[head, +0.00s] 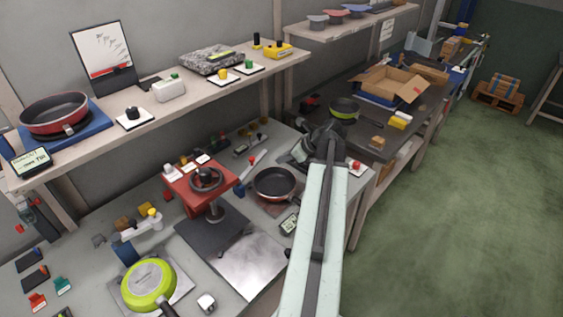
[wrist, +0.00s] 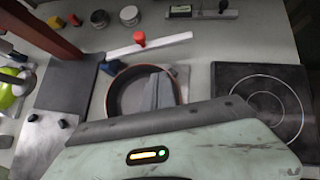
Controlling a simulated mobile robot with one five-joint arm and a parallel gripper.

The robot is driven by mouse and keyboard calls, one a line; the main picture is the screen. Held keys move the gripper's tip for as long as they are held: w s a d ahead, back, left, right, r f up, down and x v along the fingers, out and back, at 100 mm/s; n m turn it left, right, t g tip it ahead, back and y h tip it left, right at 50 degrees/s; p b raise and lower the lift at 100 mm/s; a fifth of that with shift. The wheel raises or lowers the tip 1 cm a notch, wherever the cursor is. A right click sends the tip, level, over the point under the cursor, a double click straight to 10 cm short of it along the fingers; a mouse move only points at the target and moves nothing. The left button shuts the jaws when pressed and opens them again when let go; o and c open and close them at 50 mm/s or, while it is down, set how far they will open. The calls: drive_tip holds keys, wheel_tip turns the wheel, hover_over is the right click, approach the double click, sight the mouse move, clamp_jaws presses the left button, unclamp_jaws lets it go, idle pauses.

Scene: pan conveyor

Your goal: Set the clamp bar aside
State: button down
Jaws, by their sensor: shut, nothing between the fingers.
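A pale clamp bar (head: 256,160) with a blue end block (head: 240,189) lies beside a dark pan (head: 275,183) on the bench. In the wrist view the bar (wrist: 168,43) runs along the far side of the pan (wrist: 118,98), with a red knob (wrist: 139,39) on it and the blue block at its left end. The bar looks clear of the pan's opening. My gripper (wrist: 160,80) is shut and empty, its grey fingers appearing over the pan in the wrist view. In the head view my arm hides the fingers.
A red press (head: 200,180) with a handwheel stands left of the pan. A similar pale bar with a yellow knob (head: 152,212) is near a green pan (head: 148,284). A dark hotplate (wrist: 262,100) lies right of the pan. A loaded shelf (head: 190,100) overhangs the bench.

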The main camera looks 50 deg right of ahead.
sight(252, 163)
drive_tip(key=b+x, duration=0.2)
drive_tip(key=x, duration=0.1)
drive_tip(key=b+x, duration=0.1)
drive_tip(key=x, duration=0.2)
drive_tip(key=shift+f+b, duration=0.35)
drive_tip(key=shift+f, duration=0.1)
drive_tip(key=shift+w+a+r+p, duration=0.1)
drive_tip(key=shift+w+r+p, duration=0.15)
drive_tip(key=shift+w, duration=0.35)
drive_tip(key=shift+w+a+r+p, duration=0.15)
drive_tip(key=shift+w+r+p, duration=0.1)
drive_tip(key=shift+w, duration=0.3)
drive_tip(key=shift+w+a, duration=0.15)
drive_tip(key=shift+w, duration=0.45)
drive_tip(key=w+n+y, duration=0.1)
drive_tip(key=w+n, duration=0.1)
drive_tip(key=w+n+g+y, duration=0.1)
drive_tip(key=w+n, duration=0.1)
drive_tip(key=shift+w+y, duration=0.4)
drive_tip(key=shift+w+a+n+g+y, duration=0.3)
drive_tip(key=shift+w+n, duration=0.05)
drive_tip(key=shift+n, duration=0.15)
drive_tip(key=shift+s+d, duration=0.1)
